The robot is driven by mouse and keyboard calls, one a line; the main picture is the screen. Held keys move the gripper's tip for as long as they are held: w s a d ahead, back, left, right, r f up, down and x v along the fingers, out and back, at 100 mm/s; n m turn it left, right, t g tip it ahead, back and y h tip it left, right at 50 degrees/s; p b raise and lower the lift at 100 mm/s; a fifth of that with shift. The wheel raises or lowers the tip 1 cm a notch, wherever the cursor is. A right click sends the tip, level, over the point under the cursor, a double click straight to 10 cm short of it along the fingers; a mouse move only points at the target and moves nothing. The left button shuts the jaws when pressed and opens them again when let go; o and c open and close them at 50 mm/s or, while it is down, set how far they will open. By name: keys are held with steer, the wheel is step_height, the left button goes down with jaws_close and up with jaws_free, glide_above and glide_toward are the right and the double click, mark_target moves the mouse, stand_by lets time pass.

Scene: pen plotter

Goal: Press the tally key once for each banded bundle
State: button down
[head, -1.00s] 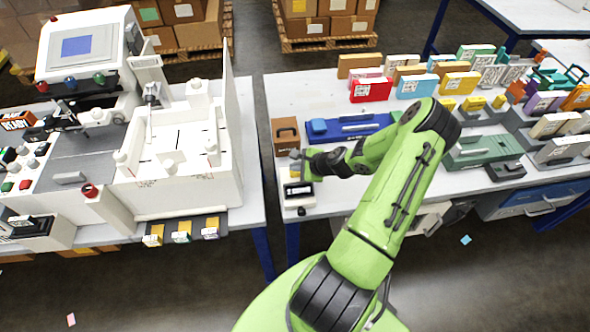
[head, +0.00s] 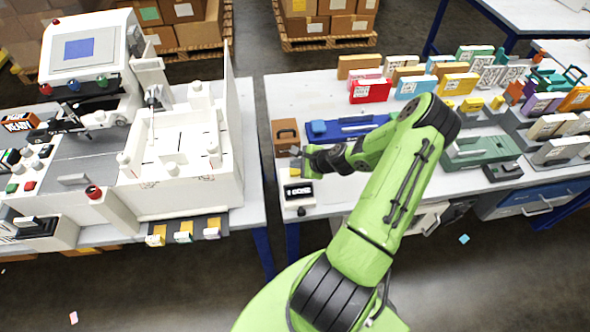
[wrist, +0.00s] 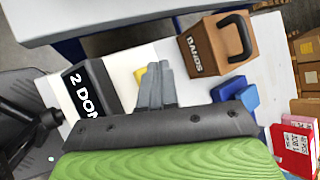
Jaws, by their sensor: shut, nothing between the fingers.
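The tally unit (head: 298,191) is a small white box with a black display at the right table's left edge. In the wrist view its display (wrist: 92,92) reads "2 DON", the rest cut off by my gripper. A small yellow part, perhaps the key, shows beside the fingers in the wrist view (wrist: 139,76). My gripper (head: 296,160) is shut and empty, just above the tally unit; its fingers also show in the wrist view (wrist: 156,88). Contact with the key cannot be told. Three small bundles (head: 183,234) lie on a dark tray at the left table's front; their bands are unclear.
A brown BANDS box (head: 286,136) with a black handle stands behind my gripper. A blue tray (head: 345,128) lies to its right. The white plotter machine (head: 180,150) stands on the left table, across a gap. Colored packs (head: 370,90) stand farther back.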

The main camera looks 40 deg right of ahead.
mark_target(298, 172)
step_height(298, 172, up, 5)
steer(key=p, duration=0.4)
steer(key=shift+r, duration=0.1)
steer(key=shift+d+b, duration=0.1)
steer(key=shift+b, duration=0.55)
stand_by(1.7)
